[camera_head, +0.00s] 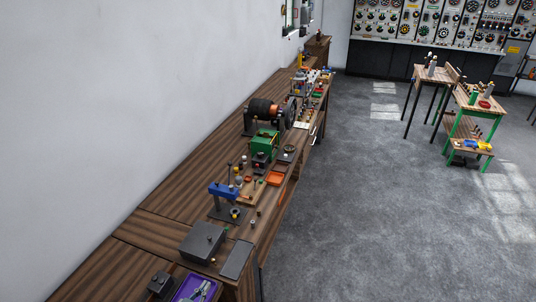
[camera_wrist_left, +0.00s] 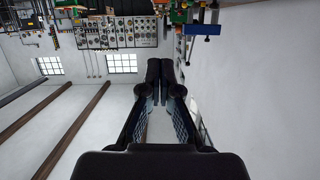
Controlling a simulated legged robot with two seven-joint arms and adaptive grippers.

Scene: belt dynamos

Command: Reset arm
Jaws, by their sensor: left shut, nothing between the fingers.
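My left gripper (camera_wrist_left: 160,68) shows in the left wrist view. Its two dark fingers come together at the tips, with nothing between them. It is held up in free air, apart from any object. The wrist picture is upside down, with the room's furniture along its top edge. I see neither gripper in the head view, and my right gripper is in no view.
A long wooden bench (camera_head: 165,228) runs along the white wall. It carries a purple tray (camera_head: 180,296) with tools, a grey box (camera_head: 200,243), a blue-topped press (camera_head: 223,190) and a dark coil machine (camera_head: 262,108).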

